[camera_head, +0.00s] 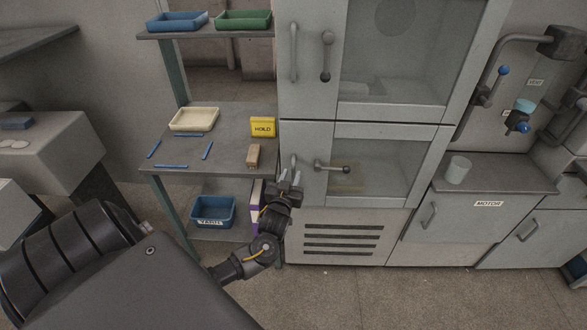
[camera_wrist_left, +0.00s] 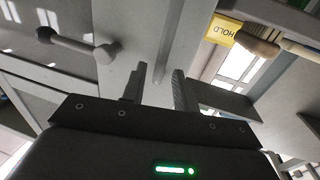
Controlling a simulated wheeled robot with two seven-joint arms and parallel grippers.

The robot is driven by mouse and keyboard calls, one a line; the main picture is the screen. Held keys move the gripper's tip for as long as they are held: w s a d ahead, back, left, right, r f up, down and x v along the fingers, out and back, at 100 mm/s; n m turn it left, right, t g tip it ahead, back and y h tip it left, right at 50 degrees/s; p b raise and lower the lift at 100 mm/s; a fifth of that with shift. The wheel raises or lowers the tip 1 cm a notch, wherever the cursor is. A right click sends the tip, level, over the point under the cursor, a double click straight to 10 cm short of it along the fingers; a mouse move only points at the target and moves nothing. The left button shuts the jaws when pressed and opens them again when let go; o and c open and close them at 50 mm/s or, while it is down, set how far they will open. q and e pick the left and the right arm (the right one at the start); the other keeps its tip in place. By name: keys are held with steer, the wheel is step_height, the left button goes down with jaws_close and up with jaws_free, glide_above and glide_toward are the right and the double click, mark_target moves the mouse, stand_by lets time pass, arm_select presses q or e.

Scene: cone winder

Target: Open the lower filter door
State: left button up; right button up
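The lower filter door (camera_head: 390,165) is a grey-framed glass door, apparently closed, in the middle of the cabinet. Its vertical bar handle (camera_head: 293,162) is at its left edge, the lower end partly hidden by my left gripper. A latch lever (camera_head: 332,168) with a dark ball end lies about level to the right of the handle. The lever also shows in the left wrist view (camera_wrist_left: 75,43). My left gripper (camera_head: 289,184) is at the handle's lower end. Its two fingers (camera_wrist_left: 160,88) stand apart; I cannot tell whether the handle is between them. My right gripper is out of view.
An upper glass door (camera_head: 400,55) with its own lever (camera_head: 327,56) is above. A shelf rack on the left holds a yellow HOLD box (camera_head: 262,127), a wooden-looking block (camera_head: 253,156) and trays. A vented panel (camera_head: 342,240) is below the door. Open floor lies in front.

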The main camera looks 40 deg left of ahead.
mark_target(293, 171)
arm_select(q)
steer(key=shift+x, duration=1.85)
jaws_close()
